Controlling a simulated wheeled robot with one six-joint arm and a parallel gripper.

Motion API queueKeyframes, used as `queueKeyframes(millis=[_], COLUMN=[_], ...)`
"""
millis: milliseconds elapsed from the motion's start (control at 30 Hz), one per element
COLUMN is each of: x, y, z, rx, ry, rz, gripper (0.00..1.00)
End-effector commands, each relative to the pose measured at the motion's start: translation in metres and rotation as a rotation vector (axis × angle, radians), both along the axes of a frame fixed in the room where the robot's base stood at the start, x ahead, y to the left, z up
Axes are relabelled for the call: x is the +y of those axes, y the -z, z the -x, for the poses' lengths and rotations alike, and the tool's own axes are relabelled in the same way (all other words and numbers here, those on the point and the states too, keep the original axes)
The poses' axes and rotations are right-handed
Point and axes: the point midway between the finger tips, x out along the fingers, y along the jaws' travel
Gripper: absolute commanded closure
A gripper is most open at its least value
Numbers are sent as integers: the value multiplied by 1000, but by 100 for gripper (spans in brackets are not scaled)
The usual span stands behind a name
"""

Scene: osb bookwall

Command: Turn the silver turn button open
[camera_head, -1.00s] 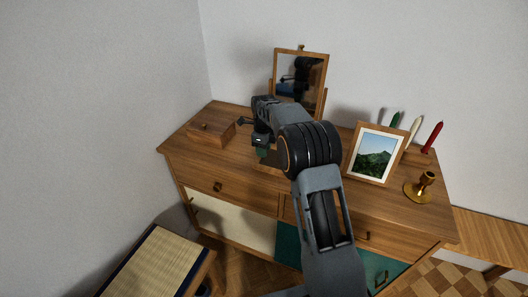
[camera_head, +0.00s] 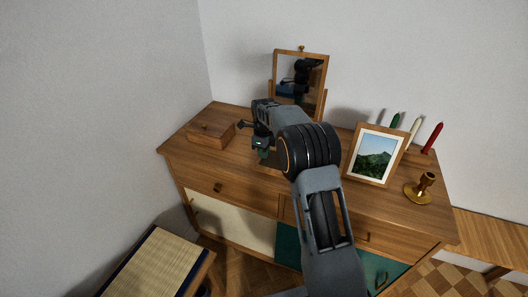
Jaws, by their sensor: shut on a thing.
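My gripper (camera_head: 263,154) is low over the dresser top, in front of the mirror stand (camera_head: 324,103). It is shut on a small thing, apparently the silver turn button. The button itself cannot be made out, as my gripper and wrist cover that spot. A wooden part (camera_head: 270,163) shows just below my gripper. My forearm and the black round joint hide much of the stand's lower part.
A wooden box (camera_head: 212,135) lies left of my gripper on the dresser (camera_head: 182,150). A woven-top stool (camera_head: 152,264) stands at the front left.

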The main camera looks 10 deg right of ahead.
Motion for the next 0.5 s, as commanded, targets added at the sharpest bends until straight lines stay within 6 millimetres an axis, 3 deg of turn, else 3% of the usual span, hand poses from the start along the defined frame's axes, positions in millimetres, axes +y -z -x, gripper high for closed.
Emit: queueKeyframes(millis=[267,500], x=[0,-1], y=[-1,-2], z=[0,-2], rx=[0,1], ry=[-34,-183], rz=[0,0], gripper=[100,100])
